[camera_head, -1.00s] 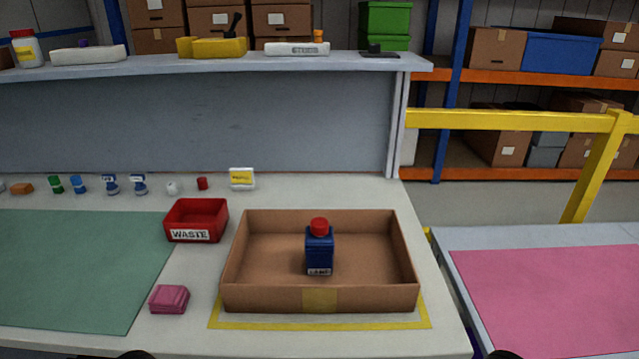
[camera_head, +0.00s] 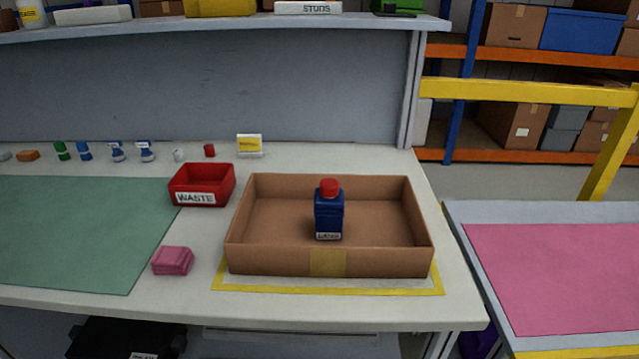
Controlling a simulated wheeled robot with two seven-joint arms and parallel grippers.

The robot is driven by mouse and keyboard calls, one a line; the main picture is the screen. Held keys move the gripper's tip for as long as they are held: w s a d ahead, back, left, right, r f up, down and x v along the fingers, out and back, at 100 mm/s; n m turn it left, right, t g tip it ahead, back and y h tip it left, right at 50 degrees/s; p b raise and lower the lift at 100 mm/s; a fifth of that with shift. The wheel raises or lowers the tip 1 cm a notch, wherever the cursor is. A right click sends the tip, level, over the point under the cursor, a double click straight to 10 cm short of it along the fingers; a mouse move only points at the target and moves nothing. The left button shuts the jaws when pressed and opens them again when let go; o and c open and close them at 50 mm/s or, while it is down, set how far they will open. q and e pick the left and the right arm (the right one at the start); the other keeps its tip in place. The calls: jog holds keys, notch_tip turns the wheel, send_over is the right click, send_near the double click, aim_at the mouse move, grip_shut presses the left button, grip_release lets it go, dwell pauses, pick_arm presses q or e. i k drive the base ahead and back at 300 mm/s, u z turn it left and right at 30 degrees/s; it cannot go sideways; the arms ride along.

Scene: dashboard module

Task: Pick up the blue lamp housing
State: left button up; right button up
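A blue lamp housing (camera_head: 328,214) with a red top and a white label at its base stands upright inside an open brown cardboard box (camera_head: 280,262). The box sits on the white workbench within a yellow outline. Walls of the box surround the housing, with free floor on both sides of it. Neither of my grippers shows in the head view.
A red bin marked WASTE (camera_head: 201,186) and a pink block (camera_head: 172,261) stand left of the box. A green mat (camera_head: 80,235) lies at left. Several small parts line the back. A yellow rail (camera_head: 530,92) and a pink-topped table (camera_head: 560,280) are at right.

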aim_at(329, 213)
jog(key=k, duration=0.5)
jog(key=u, duration=1.3)
jog(key=i, duration=0.65)
jog(key=z, duration=0.85)
